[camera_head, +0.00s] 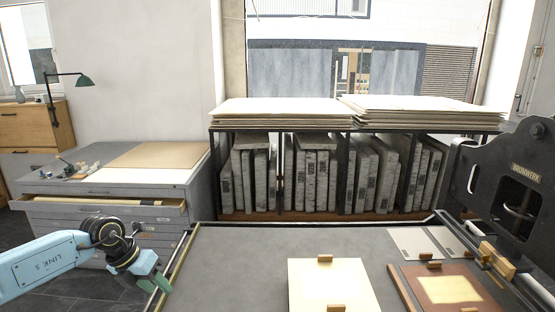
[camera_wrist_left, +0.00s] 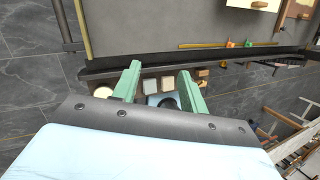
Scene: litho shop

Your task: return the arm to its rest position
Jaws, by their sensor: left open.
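My left arm (camera_head: 45,265), light blue with a dark wrist joint, comes in from the left in the head view. Its left gripper (camera_head: 156,284) has green fingers beside the left edge of the grey work table. In the left wrist view the two fingers of the left gripper (camera_wrist_left: 160,72) stand apart, with nothing held between them. Below and beyond them lie several small blocks and a round pale thing. My right gripper is not in view.
The grey table (camera_head: 235,250) bears a cream sheet (camera_head: 306,290) with wooden blocks, a brown framed plate (camera_head: 445,290) and grey plates (camera_head: 405,243). A black press (camera_head: 510,190) stands at the right. A flat-file cabinet (camera_head: 75,222) has its top drawer partly open, behind my left arm.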

